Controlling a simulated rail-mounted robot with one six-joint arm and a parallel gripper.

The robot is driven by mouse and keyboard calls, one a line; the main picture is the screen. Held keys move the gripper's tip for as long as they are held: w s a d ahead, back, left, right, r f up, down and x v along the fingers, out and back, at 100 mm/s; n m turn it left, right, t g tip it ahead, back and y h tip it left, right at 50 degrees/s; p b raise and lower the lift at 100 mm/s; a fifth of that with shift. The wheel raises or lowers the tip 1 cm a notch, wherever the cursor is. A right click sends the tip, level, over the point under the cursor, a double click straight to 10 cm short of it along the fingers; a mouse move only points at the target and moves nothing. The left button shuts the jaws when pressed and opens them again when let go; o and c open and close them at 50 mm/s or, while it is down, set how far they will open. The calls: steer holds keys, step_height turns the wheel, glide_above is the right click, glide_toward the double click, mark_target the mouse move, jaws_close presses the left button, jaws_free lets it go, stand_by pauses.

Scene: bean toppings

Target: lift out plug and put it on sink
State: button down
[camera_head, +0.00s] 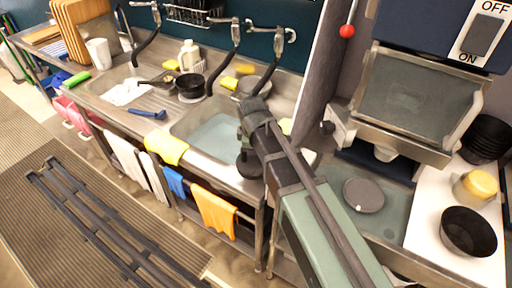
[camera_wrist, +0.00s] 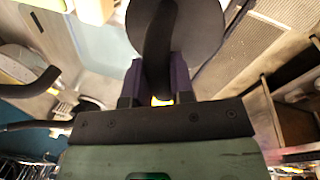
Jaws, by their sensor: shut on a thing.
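The plug (camera_wrist: 200,22) is a dark round disc with a black handle; in the wrist view the handle stands between the two fingers of my gripper (camera_wrist: 159,80), which is shut on it. In the head view the plug (camera_head: 249,165) shows as a dark shape below my gripper (camera_head: 250,140), at the right end of the sink (camera_head: 180,128). The sink's basin holds pale bluish water (camera_head: 217,135). The plug appears held above the sink's front right edge; the exact height is hard to tell. My arm hides part of the sink's right side.
Black faucets (camera_head: 222,70) hang over the sink at the back. A black pot (camera_head: 190,86) and a white bottle (camera_head: 189,55) stand behind the basin. Yellow (camera_head: 167,148) and orange (camera_head: 215,211) cloths hang in front. A grey round disc (camera_head: 363,195) lies to the right.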

mark_target(254, 160)
steer(key=shift+w+a+f+b, duration=0.1)
steer(key=shift+f+b, duration=0.2)
steer(key=shift+f, duration=0.15)
step_height(254, 160, down, 5)
steer(key=b, duration=0.4)
steer(key=shift+r+b, duration=0.2)
steer(key=shift+b, duration=0.2)
steer(key=shift+r, duration=0.1)
steer(key=c, duration=0.9)
jaws_free()
step_height(254, 160, up, 11)
steer(key=s+p, duration=0.2)
steer(key=p, duration=0.8)
steer(key=shift+s+a+f+p, duration=0.15)
steer(key=shift+f+p, duration=0.05)
steer(key=shift+p, duration=0.2)
